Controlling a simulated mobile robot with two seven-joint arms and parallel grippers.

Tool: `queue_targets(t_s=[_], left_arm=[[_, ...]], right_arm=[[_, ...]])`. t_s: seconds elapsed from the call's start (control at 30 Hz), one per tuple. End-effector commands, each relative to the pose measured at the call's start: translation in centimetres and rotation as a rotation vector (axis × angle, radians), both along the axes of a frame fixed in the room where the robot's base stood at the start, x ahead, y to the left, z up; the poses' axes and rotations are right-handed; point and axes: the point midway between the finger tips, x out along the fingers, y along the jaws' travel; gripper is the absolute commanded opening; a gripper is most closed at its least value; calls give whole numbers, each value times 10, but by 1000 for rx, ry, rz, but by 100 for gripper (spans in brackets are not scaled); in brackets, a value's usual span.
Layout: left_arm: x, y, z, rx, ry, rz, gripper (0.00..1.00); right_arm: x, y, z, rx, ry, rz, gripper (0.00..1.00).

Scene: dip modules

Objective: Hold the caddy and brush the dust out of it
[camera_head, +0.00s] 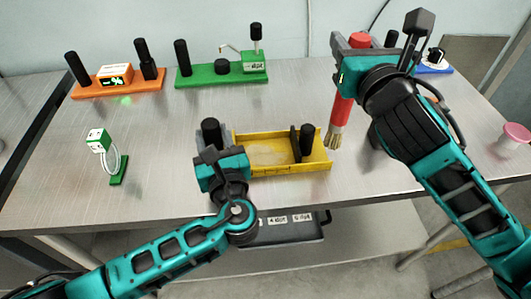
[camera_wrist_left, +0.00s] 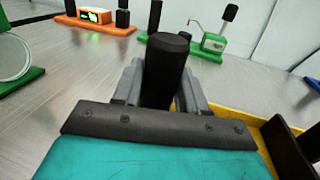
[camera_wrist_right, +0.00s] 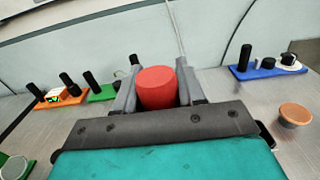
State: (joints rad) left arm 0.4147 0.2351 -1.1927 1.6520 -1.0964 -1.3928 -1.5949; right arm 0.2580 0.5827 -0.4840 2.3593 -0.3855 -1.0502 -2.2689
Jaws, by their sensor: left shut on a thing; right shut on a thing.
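The yellow caddy (camera_head: 318,163) is a shallow open tray on the table, with a paler dusty-looking patch (camera_head: 268,154) on its floor and a dark divider and black post near its right end. My left gripper (camera_head: 211,138) is shut on the black post (camera_wrist_left: 167,70) at the caddy's left end. The brush (camera_head: 342,108) has a red handle and tan bristles pointing down. My right gripper (camera_head: 352,58) is shut on the upper handle, whose red end shows in the right wrist view (camera_wrist_right: 156,87). The bristles (camera_head: 333,138) hang beside and above the caddy's right end, apart from it.
An orange module (camera_head: 118,85) and a green module (camera_head: 220,75) stand at the back left. A blue module (camera_head: 436,69) and pink-topped cup (camera_head: 516,133) are at right. Table between is clear.

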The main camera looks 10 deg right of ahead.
Motion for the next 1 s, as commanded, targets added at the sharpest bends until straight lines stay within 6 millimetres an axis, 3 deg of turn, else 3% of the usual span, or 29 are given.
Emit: queue_targets(t_s=[0.33,0.7,0.93,1.0], left_arm=[[0,0,0,1,1,0,0],[0,0,-1,1,1,-1,0],[0,0,-1,1,1,0,0],[0,0,-1,1,1,0,0]], right_arm=[[3,1,11,3,-5,2,0],[22,17,94,2,-9,54,0],[27,28,130,1,-4,91,0],[30,40,134,-2,0,121,0]])
